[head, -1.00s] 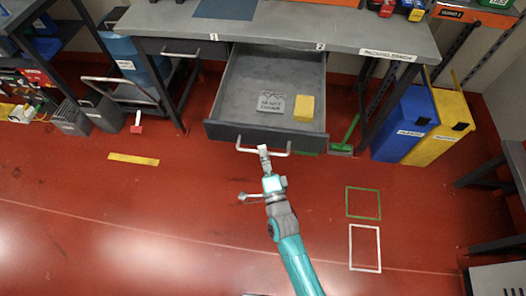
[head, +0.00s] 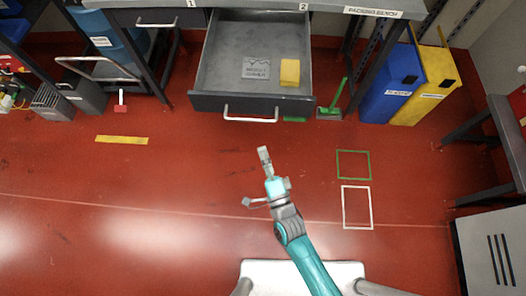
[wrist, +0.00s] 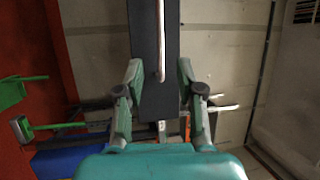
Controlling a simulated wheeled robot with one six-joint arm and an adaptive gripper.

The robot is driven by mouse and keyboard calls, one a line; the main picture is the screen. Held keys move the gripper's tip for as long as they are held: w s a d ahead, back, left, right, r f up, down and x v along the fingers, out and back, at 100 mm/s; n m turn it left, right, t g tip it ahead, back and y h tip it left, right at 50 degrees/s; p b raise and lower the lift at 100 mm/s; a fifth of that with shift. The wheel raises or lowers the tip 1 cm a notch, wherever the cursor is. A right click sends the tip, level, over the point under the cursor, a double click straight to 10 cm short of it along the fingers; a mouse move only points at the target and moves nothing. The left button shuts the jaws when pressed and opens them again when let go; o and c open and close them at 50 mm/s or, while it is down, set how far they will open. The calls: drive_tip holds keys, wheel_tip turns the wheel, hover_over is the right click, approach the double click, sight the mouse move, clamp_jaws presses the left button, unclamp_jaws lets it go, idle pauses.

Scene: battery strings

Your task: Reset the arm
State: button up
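My arm reaches forward over the red floor, and my gripper (head: 264,152) is in front of the open drawer, apart from its handle (head: 250,117). In the wrist view my gripper (wrist: 160,92) has its two fingers spread with a gap between them, and nothing is held. The dark drawer front (wrist: 158,40) and its handle show beyond the fingers. The drawer (head: 225,72) is pulled out from the bench. It holds a grey labelled plate (head: 256,68) and a yellow block (head: 290,73).
A blue bin (head: 392,90) and a yellow bin (head: 428,88) stand right of the drawer. A green brush (head: 331,112) stands nearby. A cart (head: 100,70) is at left. Green (head: 353,164) and white (head: 357,207) outlines mark the floor. The floor around my gripper is clear.

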idle(0.3)
drive_tip(key=s+d+r+n+g+h, duration=0.1)
drive_tip(key=s+d+r+n+h, duration=0.15)
drive_tip(key=s+d+n, duration=0.75)
drive_tip(key=s+d+r+n+g+h, duration=0.1)
drive_tip(key=s+d+r, duration=0.3)
drive_tip(key=s, duration=0.5)
drive_tip(key=s+d+r+n+g+h, duration=0.1)
drive_tip(key=s+d+r+n+h, duration=0.1)
drive_tip(key=s+d+r, duration=0.3)
drive_tip(key=s+h, duration=0.1)
drive_tip(key=s, duration=0.3)
drive_tip(key=shift+s+r+g+h, duration=0.2)
drive_tip(key=shift+s+g+h, duration=0.15)
drive_tip(key=shift+g, duration=0.05)
